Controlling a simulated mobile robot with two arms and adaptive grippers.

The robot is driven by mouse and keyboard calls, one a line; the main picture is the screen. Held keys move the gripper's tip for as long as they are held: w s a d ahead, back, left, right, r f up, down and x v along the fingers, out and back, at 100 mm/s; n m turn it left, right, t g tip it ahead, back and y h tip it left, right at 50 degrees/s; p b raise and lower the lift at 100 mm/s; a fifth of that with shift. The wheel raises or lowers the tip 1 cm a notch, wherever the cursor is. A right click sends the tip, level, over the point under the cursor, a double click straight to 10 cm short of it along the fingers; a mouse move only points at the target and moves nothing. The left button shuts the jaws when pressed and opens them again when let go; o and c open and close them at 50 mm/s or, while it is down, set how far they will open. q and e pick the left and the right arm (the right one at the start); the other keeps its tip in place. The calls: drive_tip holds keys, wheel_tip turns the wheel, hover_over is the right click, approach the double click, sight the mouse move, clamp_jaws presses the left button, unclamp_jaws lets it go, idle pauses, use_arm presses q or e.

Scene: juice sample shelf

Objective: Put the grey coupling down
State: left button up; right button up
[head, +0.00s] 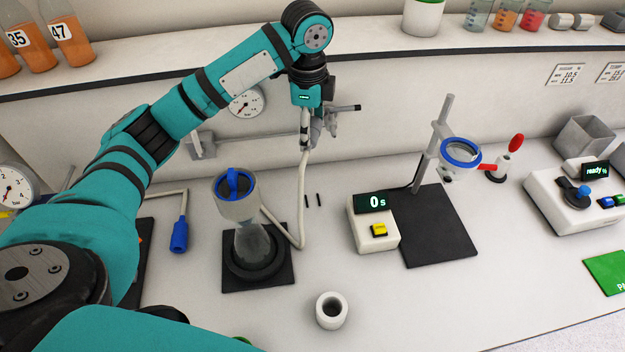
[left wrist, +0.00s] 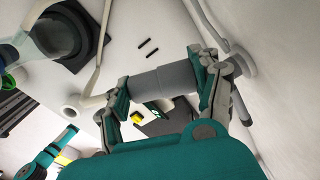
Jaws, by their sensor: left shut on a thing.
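My left gripper (head: 318,132) is up by the back wall, above the bench. In the left wrist view it (left wrist: 165,84) is shut on the grey coupling (left wrist: 164,80), a stepped grey cylinder lying across between the two fingers. The coupling is hard to make out in the head view, where the gripper covers it. A pale hose (head: 303,180) runs from near the gripper down to the flask (head: 252,247); its joint with the coupling is hidden by a finger. My right gripper is not in view.
A clear flask with a blue-topped funnel (head: 234,190) stands on a dark mat. A timer (head: 374,222), a stand (head: 432,145) and a white ring (head: 332,310) stand around. A grey pipe fitting (left wrist: 238,62) is close beside the fingers.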

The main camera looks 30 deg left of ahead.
use_arm(q)
drive_tip(key=shift+a+f, duration=0.1)
drive_tip(key=shift+f, duration=0.65)
wheel_tip(320, 180, down, 4)
drive_tip(key=s+p, duration=0.1)
drive_tip(key=p, duration=0.1)
hover_over(309, 194)
wheel_tip(309, 194, down, 7)
drive_tip(key=shift+f+p, duration=0.1)
drive_tip(key=shift+p, duration=0.35)
drive_tip(key=shift+f, duration=0.7)
wheel_tip(309, 194, down, 2)
drive_tip(key=shift+f+p, duration=0.2)
drive_tip(key=shift+p, duration=0.2)
drive_tip(key=shift+f, duration=0.6)
drive_tip(key=o, duration=1)
drive_tip(key=shift+o, duration=1.6)
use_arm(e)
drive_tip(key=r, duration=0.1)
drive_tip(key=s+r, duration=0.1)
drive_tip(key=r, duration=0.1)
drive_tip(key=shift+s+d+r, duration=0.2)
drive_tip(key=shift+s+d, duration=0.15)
